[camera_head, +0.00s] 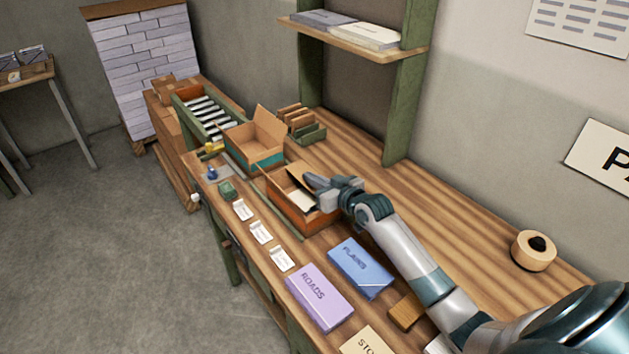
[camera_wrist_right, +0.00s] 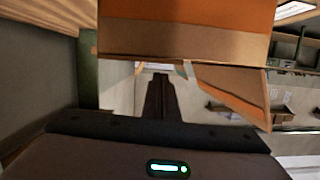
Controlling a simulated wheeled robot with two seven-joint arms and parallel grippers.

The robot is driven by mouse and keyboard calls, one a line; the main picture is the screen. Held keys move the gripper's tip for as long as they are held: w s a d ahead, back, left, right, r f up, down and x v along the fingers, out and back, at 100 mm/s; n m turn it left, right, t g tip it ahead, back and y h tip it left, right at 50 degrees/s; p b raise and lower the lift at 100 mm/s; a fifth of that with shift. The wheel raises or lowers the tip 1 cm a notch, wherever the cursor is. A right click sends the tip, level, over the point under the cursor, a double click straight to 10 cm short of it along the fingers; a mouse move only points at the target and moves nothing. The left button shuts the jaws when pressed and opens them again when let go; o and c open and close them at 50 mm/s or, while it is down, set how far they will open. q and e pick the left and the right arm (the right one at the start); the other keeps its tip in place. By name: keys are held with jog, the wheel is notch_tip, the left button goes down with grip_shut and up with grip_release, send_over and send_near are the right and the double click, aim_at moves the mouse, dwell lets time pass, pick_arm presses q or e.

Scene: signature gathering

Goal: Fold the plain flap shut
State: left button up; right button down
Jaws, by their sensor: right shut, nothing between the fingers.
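An open cardboard box (camera_head: 290,213) with orange-brown sides stands on the workbench, with pale contents inside and a raised flap at its back. My right gripper (camera_head: 318,185) is shut and empty, at the box's right upper edge; I cannot tell whether it touches a flap. In the right wrist view, a large orange and brown cardboard panel (camera_wrist_right: 185,30) fills the top, and a slanting tan flap (camera_wrist_right: 232,92) hangs at its right. My shut right fingers (camera_wrist_right: 158,88) point under the panel. I cannot tell which flap is the plain one. My left gripper is not seen.
A second open box (camera_head: 257,155) with a teal band stands behind, next to a green rack (camera_head: 203,112). A lilac ROADS block (camera_head: 319,297), a blue block (camera_head: 360,266) and several white cards lie in front. A tape roll (camera_head: 534,251) lies at the right; the bench around it is clear.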

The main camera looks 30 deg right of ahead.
jog(key=shift+f, duration=0.45)
